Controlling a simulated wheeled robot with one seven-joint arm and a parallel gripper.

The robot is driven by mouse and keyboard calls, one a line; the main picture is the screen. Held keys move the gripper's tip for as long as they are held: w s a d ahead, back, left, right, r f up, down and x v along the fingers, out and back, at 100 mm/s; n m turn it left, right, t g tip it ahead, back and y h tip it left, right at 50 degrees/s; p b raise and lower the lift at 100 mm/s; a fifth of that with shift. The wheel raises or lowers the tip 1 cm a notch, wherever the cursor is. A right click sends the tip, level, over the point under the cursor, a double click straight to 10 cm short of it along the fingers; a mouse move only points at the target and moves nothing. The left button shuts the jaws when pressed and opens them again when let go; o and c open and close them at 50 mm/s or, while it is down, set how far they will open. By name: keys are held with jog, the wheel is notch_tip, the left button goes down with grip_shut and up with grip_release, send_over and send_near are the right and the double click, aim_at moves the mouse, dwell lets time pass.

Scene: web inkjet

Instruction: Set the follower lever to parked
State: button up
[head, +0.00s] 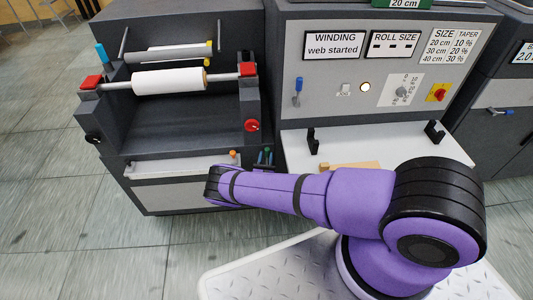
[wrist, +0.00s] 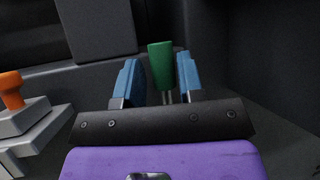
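A lever with a green handle (wrist: 161,62) stands upright in the wrist view. It lies between the two blue fingers of my gripper (wrist: 156,75), closer to the right finger, with a clear gap to the left one. My gripper is open; whether the right finger touches the handle I cannot tell. In the head view the green handle (head: 267,152) shows small beside my gripper (head: 265,159), at the machine's front right corner. No label on this lever is readable, so I cannot tell for sure that it is the follower lever.
An orange knob (wrist: 11,90) on a grey block is left of my gripper; it also shows in the head view (head: 233,154). A white roll (head: 168,81) sits on a shaft above. A control panel with a blue lever (head: 298,88) and a white shelf (head: 375,143) are right.

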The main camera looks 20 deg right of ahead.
jog(key=v, duration=0.8)
jog(key=shift+s+a+f, duration=0.15)
jog(key=shift+s+a, duration=0.05)
jog(key=shift+s, duration=0.1)
